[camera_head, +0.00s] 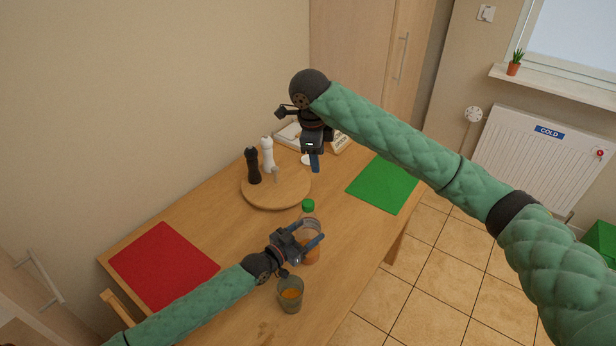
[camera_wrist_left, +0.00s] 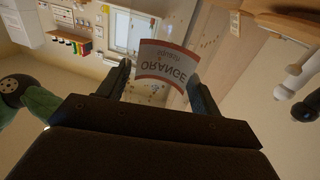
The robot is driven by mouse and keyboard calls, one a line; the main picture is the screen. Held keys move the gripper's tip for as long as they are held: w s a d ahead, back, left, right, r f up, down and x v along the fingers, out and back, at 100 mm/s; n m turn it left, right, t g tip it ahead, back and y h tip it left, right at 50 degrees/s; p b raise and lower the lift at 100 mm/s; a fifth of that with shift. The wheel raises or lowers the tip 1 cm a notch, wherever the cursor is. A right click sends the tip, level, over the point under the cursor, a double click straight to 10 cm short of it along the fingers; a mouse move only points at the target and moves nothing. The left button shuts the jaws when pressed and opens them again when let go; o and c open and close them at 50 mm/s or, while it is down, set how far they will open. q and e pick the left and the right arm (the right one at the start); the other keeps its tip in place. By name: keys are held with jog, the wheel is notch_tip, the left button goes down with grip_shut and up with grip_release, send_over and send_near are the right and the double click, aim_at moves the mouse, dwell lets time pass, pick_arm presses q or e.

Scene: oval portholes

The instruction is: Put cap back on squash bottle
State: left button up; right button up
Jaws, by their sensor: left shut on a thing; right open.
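The squash bottle (camera_head: 309,256) stands on the wooden table, clear with orange squash low inside. A green cap (camera_head: 308,204) shows at the bottle's top; I cannot tell whether it is screwed on. My left gripper (camera_head: 318,240) is shut around the bottle's middle. In the left wrist view the bottle's label (camera_wrist_left: 168,65), reading "ORANGE" upside down, lies between the left gripper's fingers (camera_wrist_left: 160,85). My right gripper (camera_head: 314,167) is open, above the table beyond the bottle, and its fingers look empty.
A round wooden board (camera_head: 275,200) holds a black mill (camera_head: 253,167), a white mill (camera_head: 267,155) and a small item. A glass (camera_head: 291,296) with orange drink stands close to my left wrist. Red (camera_head: 164,265) and green (camera_head: 382,184) mats lie flat.

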jog(key=s+f+n, duration=0.1)
jog(key=n, duration=1)
jog(key=s+a+f+n+g, duration=0.1)
jog(key=n, duration=0.9)
jog(key=s+f+n, duration=0.1)
jog(key=f+n, duration=0.1)
jog(key=n, duration=0.9)
jog(key=shift+s+a+f+n, duration=0.1)
jog(key=shift+s+a+n, duration=0.05)
jog(key=shift+s+n, duration=0.15)
jog(key=n, duration=0.5)
jog(key=shift+a+n+g+y, duration=0.25)
jog(key=shift+n+g+y, duration=0.05)
jog(key=shift+y, duration=0.1)
jog(key=n, duration=0.5)
jog(key=shift+s+a+n, duration=0.1)
jog(key=shift+a+n, duration=0.15)
jog(key=shift+n, duration=0.05)
jog(key=n, duration=0.5)
